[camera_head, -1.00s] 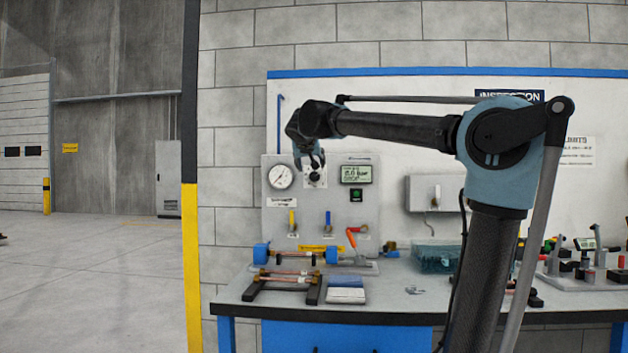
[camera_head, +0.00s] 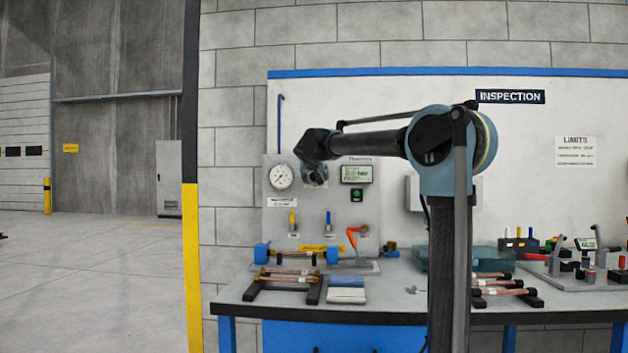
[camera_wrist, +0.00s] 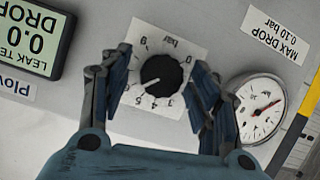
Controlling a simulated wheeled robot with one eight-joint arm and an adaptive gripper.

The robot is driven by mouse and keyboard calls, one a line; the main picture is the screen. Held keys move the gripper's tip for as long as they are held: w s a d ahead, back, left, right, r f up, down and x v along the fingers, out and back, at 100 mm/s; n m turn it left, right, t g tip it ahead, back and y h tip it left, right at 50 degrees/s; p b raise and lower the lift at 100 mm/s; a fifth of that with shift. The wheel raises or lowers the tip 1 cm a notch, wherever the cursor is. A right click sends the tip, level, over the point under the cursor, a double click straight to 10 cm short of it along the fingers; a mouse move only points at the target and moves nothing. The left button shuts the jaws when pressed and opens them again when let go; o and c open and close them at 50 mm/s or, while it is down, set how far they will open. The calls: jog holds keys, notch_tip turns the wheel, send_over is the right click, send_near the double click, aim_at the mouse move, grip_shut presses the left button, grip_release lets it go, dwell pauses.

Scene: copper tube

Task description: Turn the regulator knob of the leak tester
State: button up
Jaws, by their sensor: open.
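The regulator knob (camera_wrist: 162,76) is a round black knob on a white dial plate with printed numbers, on the grey front of the leak tester (camera_head: 350,215). In the wrist view it sits between the two fingers of my gripper (camera_wrist: 160,85), which are open on either side of the plate. I see no finger touching the knob. In the head view my gripper (camera_head: 315,176) is at the panel between the gauge and the display and hides the knob. A white pointer line on the knob points to the lower left in the wrist view.
A round pressure gauge (camera_wrist: 262,108) with a red needle is close beside the right finger. A green display (camera_wrist: 30,38) is at the left. Below the panel stand a tube fixture (camera_head: 295,257), coloured valve levers and an orange-handled clamp (camera_head: 352,240) on the bench.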

jog(key=shift+c, duration=0.6)
jog(key=c, duration=0.9)
jog(key=shift+c, duration=0.2)
